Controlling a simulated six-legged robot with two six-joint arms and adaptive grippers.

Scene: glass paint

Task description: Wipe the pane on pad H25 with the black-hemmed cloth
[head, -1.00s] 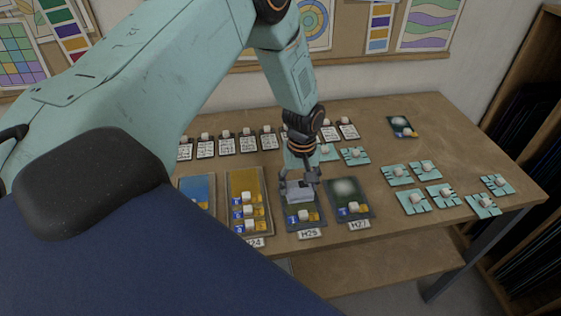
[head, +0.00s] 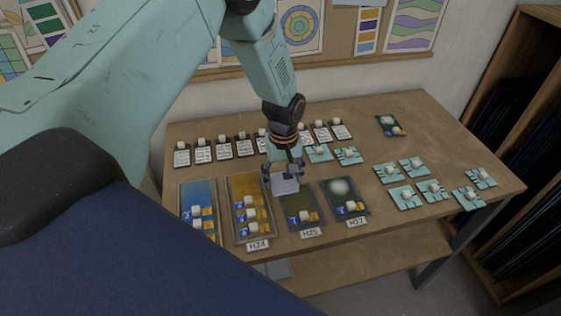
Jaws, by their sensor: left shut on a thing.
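The H25 label (head: 311,233) stands at the near edge of a pad with a dark olive pane (head: 300,203). A blue-and-yellow tag with a cream knob lies at the pane's near end. My left gripper (head: 283,176) is shut on a pale grey cloth (head: 285,187), over the pane's far left end. The cloth's hem colour is too small to tell, and I cannot tell whether it touches the glass. No white haze shows on the uncovered part of the pane; the part beneath the cloth is hidden. My right gripper is not in view.
The H27 pane (head: 340,187) to the right carries a white hazy patch. The amber H24 pane (head: 245,187) and a blue pane (head: 198,195) lie left. Several teal pieces with cream knobs (head: 405,196) lie right. White cards (head: 221,150) line the back.

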